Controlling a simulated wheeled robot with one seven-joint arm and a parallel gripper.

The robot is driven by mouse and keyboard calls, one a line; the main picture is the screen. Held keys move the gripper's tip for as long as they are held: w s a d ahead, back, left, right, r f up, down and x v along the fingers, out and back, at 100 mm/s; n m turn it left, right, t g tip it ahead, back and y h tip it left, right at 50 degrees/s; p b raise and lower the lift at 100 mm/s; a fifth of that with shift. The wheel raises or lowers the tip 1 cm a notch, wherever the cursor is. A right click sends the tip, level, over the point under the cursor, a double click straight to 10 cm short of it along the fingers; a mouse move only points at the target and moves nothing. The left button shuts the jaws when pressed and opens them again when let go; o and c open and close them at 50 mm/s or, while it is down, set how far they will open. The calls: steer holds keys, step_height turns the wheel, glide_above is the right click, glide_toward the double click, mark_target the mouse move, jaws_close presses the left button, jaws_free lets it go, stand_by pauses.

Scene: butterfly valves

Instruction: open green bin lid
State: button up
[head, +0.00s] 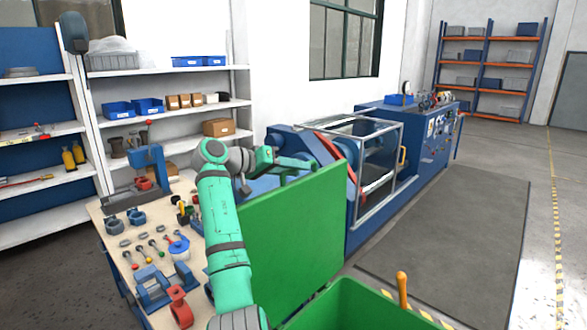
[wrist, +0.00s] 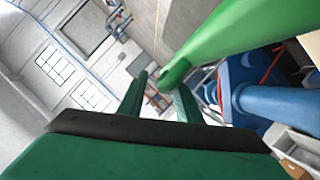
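The green bin (head: 350,306) is at the bottom of the head view, only partly in frame. Its flat green lid (head: 285,230) stands steeply upright along the bin's left side, and the bin's mouth is uncovered. My gripper (head: 300,166) is at the lid's upper edge, on the far side of it from the bin. In the wrist view my gripper (wrist: 163,88) has its two fingers apart with a gap between them.
A workbench (head: 112,232) with several tools and valve parts is left of my arm. A blue machine with a framed guard (head: 375,165) stands behind the lid. White shelves (head: 170,105) line the back left. An orange post (head: 402,288) rises at the bin. The right floor is clear.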

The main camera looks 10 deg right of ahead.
steer(key=shift+s+d, duration=0.1)
steer(key=shift+d, duration=0.15)
steer(key=shift+a+r, duration=0.1)
steer(key=v, duration=1)
steer(key=shift+s+a, duration=0.2)
steer(key=shift+a, duration=0.1)
